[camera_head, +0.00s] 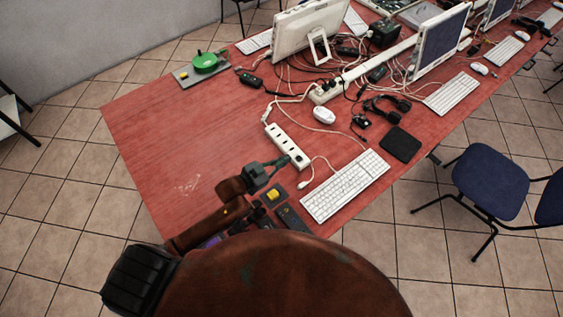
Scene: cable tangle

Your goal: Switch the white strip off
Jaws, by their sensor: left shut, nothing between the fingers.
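The white strip (281,137) lies on the red table, running diagonally, with dark sockets along its top. My left gripper (284,161) is shut and empty. Its tips are at the near end of the strip, overlapping it in this view; I cannot tell whether they touch. The switch is not clear at this size, and part of that end is hidden by the tips. A white cable leaves the strip's far end. My right gripper is out of view.
A keyboard (345,186) lies right of the strip, with a white plug and cable (304,184) between. A box with a yellow button (273,195) sits below the gripper. A mouse (324,114), tangled cables and monitors (311,28) are farther back. The table's left part (170,130) is clear.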

